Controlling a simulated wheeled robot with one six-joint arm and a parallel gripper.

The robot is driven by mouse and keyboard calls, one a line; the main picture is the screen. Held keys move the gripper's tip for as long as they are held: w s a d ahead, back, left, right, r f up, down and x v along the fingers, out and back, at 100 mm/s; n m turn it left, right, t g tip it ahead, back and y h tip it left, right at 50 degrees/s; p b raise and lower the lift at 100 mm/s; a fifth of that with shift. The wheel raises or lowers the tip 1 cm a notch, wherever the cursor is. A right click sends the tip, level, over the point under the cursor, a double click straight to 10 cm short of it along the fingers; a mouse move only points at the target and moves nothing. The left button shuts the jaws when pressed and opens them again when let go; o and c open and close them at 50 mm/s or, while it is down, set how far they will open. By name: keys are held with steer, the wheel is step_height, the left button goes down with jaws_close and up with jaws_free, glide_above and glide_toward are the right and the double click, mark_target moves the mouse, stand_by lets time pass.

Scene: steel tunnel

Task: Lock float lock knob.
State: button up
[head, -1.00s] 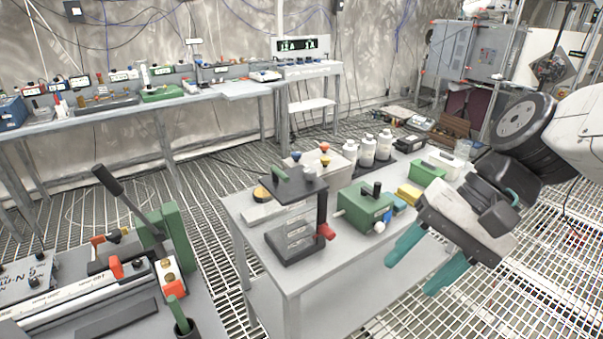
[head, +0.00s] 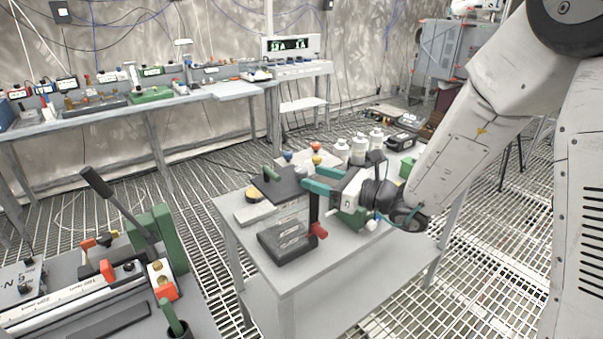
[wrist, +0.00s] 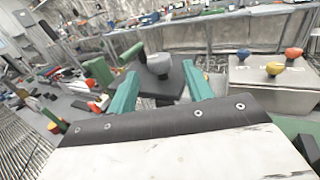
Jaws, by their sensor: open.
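A device with a dark base (head: 284,247) and a black top plate (head: 284,179) stands on the near table. A red knob (head: 318,230) sits low on its right side. My gripper (head: 311,179) is open, its two teal fingers pointing left at the upper part of the device. I cannot tell which knob is the float lock knob. My gripper hides the device's upper right side in the head view.
White bottles (head: 359,147) and yellow and orange knobs (head: 316,154) stand farther back. A bench with a black lever (head: 112,200) is at left. The table's front is clear.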

mark_target(307, 175)
steer(key=x, duration=0.5)
steer(key=c, duration=1)
steer(key=shift+o, duration=0.3)
steer(key=shift+m+t+h, duration=0.7)
steer(key=shift+m+t, duration=0.1)
steer(key=shift+t, duration=0.2)
steer(key=o, duration=0.9)
steer(key=shift+o, duration=0.2)
